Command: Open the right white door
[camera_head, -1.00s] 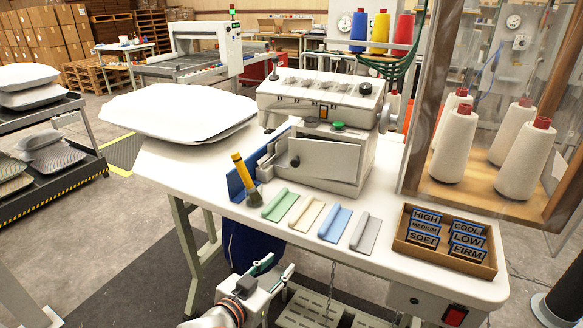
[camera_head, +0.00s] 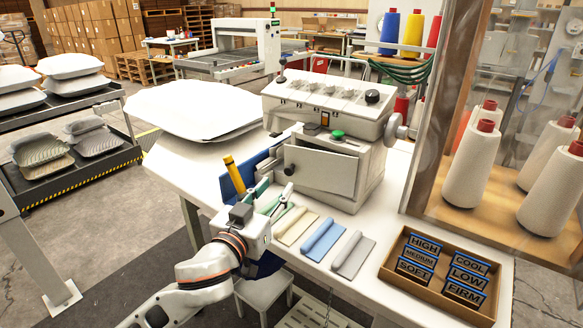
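The white door (camera_head: 322,171) is a flat panel on the front of the white sewing machine (camera_head: 328,108), with a dark round knob (camera_head: 289,169) at its left edge. The door stands at a slight angle to the machine body; I cannot tell how far ajar it is. My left gripper (camera_head: 275,196) is open, its fingers pointing up toward the knob from just below and left of it. It appears apart from the knob, with nothing between its fingers. My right gripper is out of view.
A yellow-handled brush (camera_head: 231,172) and a blue bracket (camera_head: 243,176) stand left of the gripper. Beige (camera_head: 297,227), blue (camera_head: 323,238) and grey (camera_head: 352,254) strips lie in front. A card box (camera_head: 437,300) and glass-sided thread cabinet (camera_head: 420,165) are at right.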

